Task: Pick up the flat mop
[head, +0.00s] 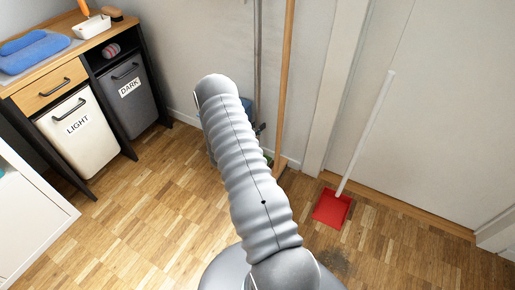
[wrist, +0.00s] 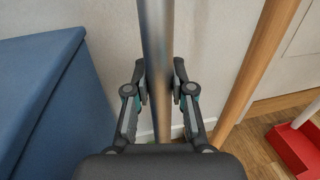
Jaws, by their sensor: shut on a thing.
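The flat mop's grey metal pole (head: 257,60) stands upright near the wall in the head view, behind my arm. In the wrist view the pole (wrist: 156,35) runs down between the fingers of my gripper (wrist: 160,82). The gripper is shut on the pole, with one finger on each side. I cannot make out the mop's head in either view.
A wooden pole (head: 285,80) leans close on the right, also in the wrist view (wrist: 256,75). A blue box-like thing (wrist: 45,90) is close on the left. A red dustpan (head: 331,208) stands right. Laundry bins (head: 78,135) stand left; floor between is clear.

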